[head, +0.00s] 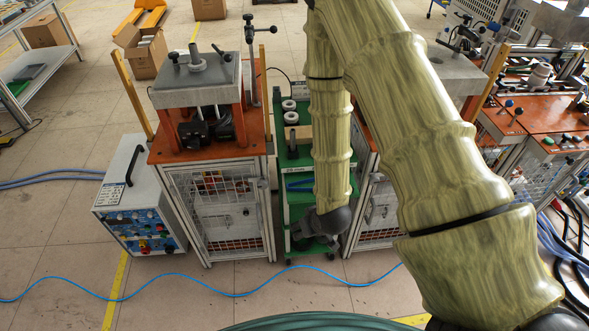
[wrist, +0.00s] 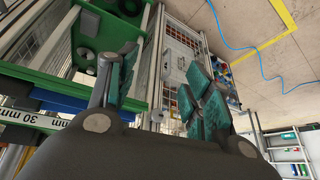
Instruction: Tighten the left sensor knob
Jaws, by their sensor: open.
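The left machine has a thick grey plate (head: 197,82) on top. A small dark knob (head: 174,57) stands near the plate's left rear, beside a taller central post (head: 196,60). A thin lever with a dark end (head: 217,48) is to its right. I cannot tell which of these is the left sensor knob. My gripper (head: 316,238) hangs low in front of the green cart, well below and to the right of the plate. In the wrist view my gripper (wrist: 163,88) has its teal-padded fingers apart, with nothing visible between them. No knob shows clearly between the fingers there.
The green cart (head: 296,205) stands between two caged machine frames. A white control box (head: 139,200) is on the floor at the left. A tall post with a handle (head: 252,60) rises beside the plate. A blue hose (head: 220,292) crosses open floor in front.

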